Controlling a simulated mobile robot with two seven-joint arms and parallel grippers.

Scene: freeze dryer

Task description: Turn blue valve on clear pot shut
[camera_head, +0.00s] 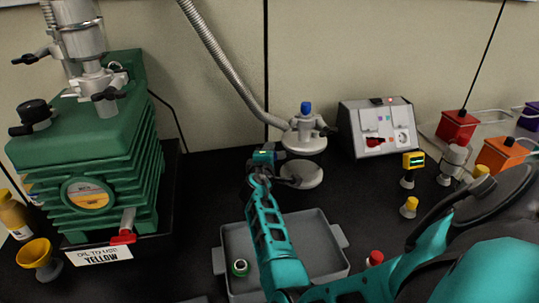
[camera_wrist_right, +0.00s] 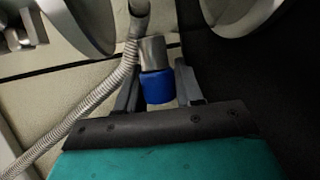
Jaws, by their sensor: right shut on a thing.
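The pot stands at the back middle of the bench. Its grey lid (camera_head: 304,143) and round base (camera_head: 301,174) show, but its clear wall is hard to make out between them. My right gripper (camera_head: 264,156) is at the left side of the pot. In the right wrist view the blue valve (camera_wrist_right: 157,87), on a grey metal stem (camera_wrist_right: 152,50), sits between the fingers of my right gripper (camera_wrist_right: 158,82), which is shut on it. The valve's turn angle cannot be told. My left gripper is out of view.
A blue cap (camera_head: 306,107) tops the lid, where a ribbed hose (camera_head: 225,65) joins. A green pump (camera_head: 85,140) stands left. A grey tray (camera_head: 235,232) lies in front, under my right arm. A switch box (camera_head: 378,128) and small yellow-topped parts (camera_head: 409,207) are at the right.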

